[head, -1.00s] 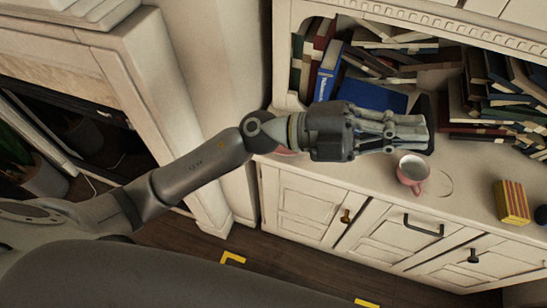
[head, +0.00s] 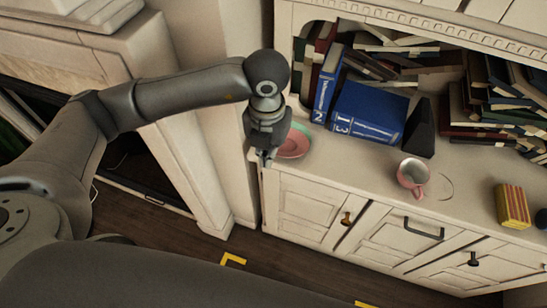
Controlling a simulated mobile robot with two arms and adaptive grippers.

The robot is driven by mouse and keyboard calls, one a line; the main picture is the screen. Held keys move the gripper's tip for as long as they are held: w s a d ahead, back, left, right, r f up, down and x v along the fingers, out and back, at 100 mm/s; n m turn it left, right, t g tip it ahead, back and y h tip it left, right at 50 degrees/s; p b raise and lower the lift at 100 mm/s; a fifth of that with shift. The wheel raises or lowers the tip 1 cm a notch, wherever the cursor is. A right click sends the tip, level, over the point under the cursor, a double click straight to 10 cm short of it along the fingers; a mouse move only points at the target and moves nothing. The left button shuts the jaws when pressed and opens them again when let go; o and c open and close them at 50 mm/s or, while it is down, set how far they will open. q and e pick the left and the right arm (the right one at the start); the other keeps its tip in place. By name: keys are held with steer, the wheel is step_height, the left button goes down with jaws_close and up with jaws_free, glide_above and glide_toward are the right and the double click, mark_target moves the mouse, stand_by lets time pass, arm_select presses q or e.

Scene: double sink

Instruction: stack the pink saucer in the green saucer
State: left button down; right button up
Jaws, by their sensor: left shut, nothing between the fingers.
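A pink saucer (head: 293,147) lies on the left end of the cabinet top, partly hidden by my left gripper. A greenish area shows at its upper inner part; I cannot tell whether this is the green saucer or the saucer's own colouring. No separate green saucer can be made out. My left gripper (head: 264,158) points down just left of the pink saucer, by the cabinet's left edge. It is shut and empty. My right gripper is out of view.
A pink cup (head: 413,176) stands mid-counter. Blue books (head: 364,112) and a black wedge-shaped object (head: 421,128) stand behind. A red-and-yellow striped box (head: 511,205) is at the right. The counter between saucer and cup is clear.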

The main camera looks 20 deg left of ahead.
mark_target(279, 153)
arm_select(q)
steer(key=shift+w+d+f+p, duration=0.1)
steer(key=shift+w+f+p, duration=0.5)
steer(key=shift+f, duration=1)
steer(key=shift+w+f+p, duration=0.55)
steer(key=shift+w+f, duration=0.1)
steer(key=shift+f, duration=0.95)
steer(key=shift+w+d+f+p, duration=0.1)
steer(key=shift+w+f+p, duration=0.5)
steer(key=shift+f, duration=1)
steer(key=shift+w, duration=0.1)
steer(key=w+b, duration=0.3)
steer(key=w, duration=0.1)
steer(key=shift+s, duration=0.1)
